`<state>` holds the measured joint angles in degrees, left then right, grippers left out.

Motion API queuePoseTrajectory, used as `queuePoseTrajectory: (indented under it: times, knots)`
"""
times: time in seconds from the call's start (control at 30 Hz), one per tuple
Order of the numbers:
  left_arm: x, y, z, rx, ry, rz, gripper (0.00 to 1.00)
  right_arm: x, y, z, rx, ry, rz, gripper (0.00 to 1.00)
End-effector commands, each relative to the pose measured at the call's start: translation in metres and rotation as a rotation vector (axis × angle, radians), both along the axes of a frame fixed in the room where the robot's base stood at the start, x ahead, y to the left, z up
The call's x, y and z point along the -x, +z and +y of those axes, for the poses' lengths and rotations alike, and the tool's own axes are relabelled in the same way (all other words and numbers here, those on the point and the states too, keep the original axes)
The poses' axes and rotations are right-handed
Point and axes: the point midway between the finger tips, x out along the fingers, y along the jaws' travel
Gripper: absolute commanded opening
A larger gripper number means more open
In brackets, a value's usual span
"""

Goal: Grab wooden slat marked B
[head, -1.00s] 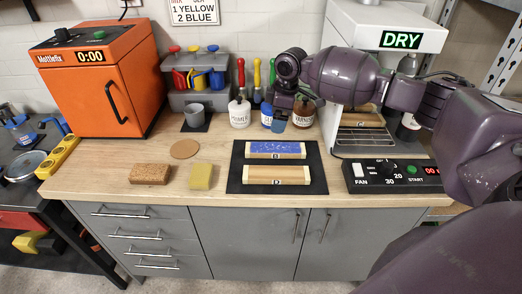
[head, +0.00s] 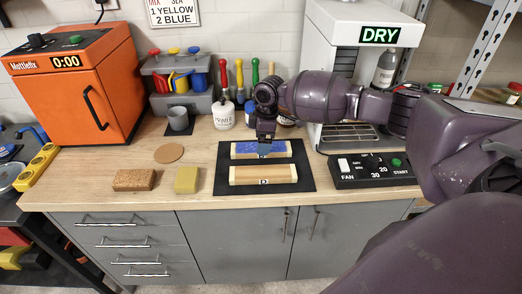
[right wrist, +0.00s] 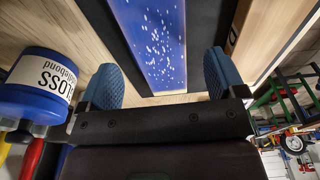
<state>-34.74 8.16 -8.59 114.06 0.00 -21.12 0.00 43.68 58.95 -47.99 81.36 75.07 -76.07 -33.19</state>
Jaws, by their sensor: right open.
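The slat with a blue, white-speckled top (head: 262,149) lies on the black mat, behind a plain wooden slat (head: 264,174) marked D. Its own mark is not readable now. My right gripper (head: 265,148) hangs over the middle of the blue slat, fingers down, hiding part of it. In the right wrist view the blue-padded fingers (right wrist: 164,80) are wide apart, with the blue slat (right wrist: 152,42) passing between them and a gap on each side. Nothing is held. My left gripper is out of view.
The black mat (head: 305,182) has bare edges. A fan control box (head: 370,170) sits right of the mat; a cork block (head: 134,180) and yellow sponge (head: 187,180) lie left.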

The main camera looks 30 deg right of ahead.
Motion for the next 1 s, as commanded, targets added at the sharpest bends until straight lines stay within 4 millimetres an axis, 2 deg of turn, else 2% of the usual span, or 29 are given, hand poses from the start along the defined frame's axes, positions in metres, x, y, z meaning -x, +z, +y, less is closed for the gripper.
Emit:
queuePoseTrajectory:
  times: [0.1, 0.2, 0.43, 0.8, 1.0]
  knots:
    - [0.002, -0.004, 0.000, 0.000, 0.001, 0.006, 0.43, 0.000, -0.019, 0.002, -0.002, -0.001, 0.003, 0.89]
    - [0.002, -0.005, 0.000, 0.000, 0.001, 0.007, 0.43, -0.001, -0.028, 0.003, 0.000, -0.001, 0.002, 0.89]
    - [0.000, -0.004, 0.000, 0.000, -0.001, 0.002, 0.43, -0.001, -0.030, 0.003, 0.000, 0.000, 0.000, 0.89]
    - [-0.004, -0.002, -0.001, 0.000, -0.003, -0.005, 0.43, -0.001, -0.030, 0.003, -0.001, 0.000, 0.001, 0.34]
    - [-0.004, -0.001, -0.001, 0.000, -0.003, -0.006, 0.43, -0.001, -0.029, 0.003, 0.000, 0.000, 0.000, 0.32]
